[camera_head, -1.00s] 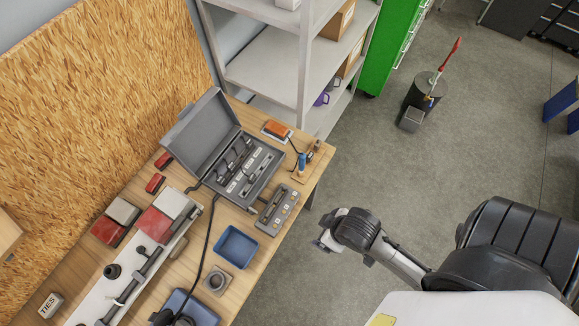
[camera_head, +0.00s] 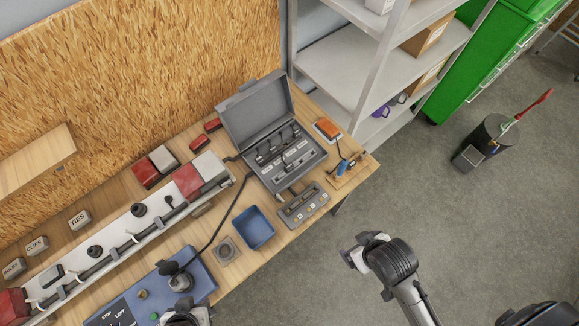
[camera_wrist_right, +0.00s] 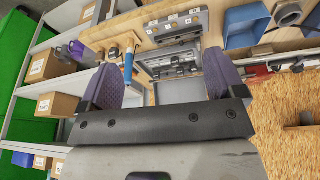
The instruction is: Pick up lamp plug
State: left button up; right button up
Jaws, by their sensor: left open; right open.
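A black cord runs down the workbench from beside the grey toolbox (camera_head: 262,118) to a black plug-like piece (camera_head: 168,267) on the blue control box (camera_head: 203,281); I take this for the lamp plug, but cannot be sure. My left gripper (camera_head: 186,314) shows only partly at the bottom edge, just below that piece; its fingertips are hard to see, and it is open. My right gripper (camera_head: 350,257) is open and empty, off the front edge of the bench. In the right wrist view its two dark pads (camera_wrist_right: 165,85) stand wide apart with nothing between them.
A white strip (camera_head: 118,238) with black fittings lies along the bench. A blue bin (camera_head: 253,228), a grey square piece (camera_head: 227,250) and a grey device (camera_head: 303,205) stand near the front edge. A shelf (camera_head: 345,70) stands behind.

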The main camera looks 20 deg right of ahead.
jog(key=shift+c, duration=0.4)
jog(key=shift+s+a, duration=0.1)
jog(key=c, duration=0.5)
jog(key=shift+c, duration=0.7)
